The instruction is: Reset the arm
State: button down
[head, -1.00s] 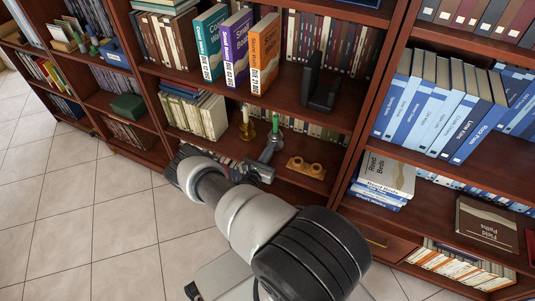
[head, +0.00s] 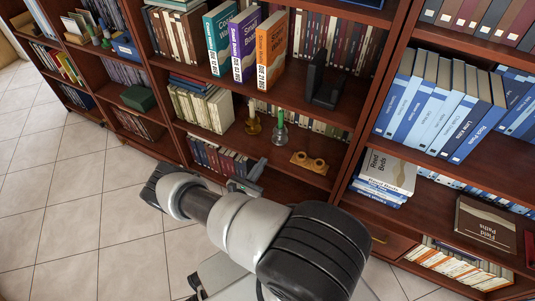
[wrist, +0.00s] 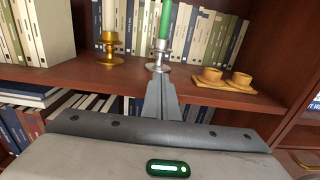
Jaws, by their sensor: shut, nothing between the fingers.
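My gripper (head: 259,168) is shut and empty in front of the bookcase, just below the shelf with the candlesticks in the head view. In the wrist view my gripper (wrist: 160,80) shows its fingers together, pointing toward the shelf edge. A silver candlestick (head: 280,137) with a green candle stands upright on that shelf, apart from the fingers. It appears straight beyond the fingertips in the wrist view (wrist: 158,63). My arm reaches from the lower right across the head view.
A brass candlestick (head: 252,125) with a pale candle stands left of the silver one. A wooden two-cup holder (head: 309,163) lies to the right. The shelf board (wrist: 205,95) is close to my fingers. Books fill the lower shelf (head: 215,157). Open tiled floor (head: 90,215) lies left.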

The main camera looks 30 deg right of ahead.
jog(key=shift+v, duration=0.85)
jog(key=s+a+r+m+g+y, duration=0.1)
jog(key=a+r+m+g+y, duration=0.15)
jog(key=r+m+g, duration=0.9)
jog(key=s+a+r+m+y, duration=0.1)
jog(key=r+m+y, duration=0.3)
jog(key=r, duration=1.6)
jog(key=s+a+r+m+t+y, duration=0.45)
jog(key=s+a+r, duration=0.25)
jog(key=s+r, duration=0.3)
jog(key=s+a+r+m+t+y, duration=0.45)
jog(key=s+a+r, duration=0.3)
jog(key=r, duration=0.35)
notch_tip(320, 180, up, 27)
jog(key=p, duration=2.6)
jog(key=shift+s+f+g, duration=0.25)
jog(key=shift+s+g, duration=0.05)
jog(key=shift+g, duration=0.15)
jog(key=shift+d+n, duration=0.1)
jog(key=shift+n, duration=0.15)
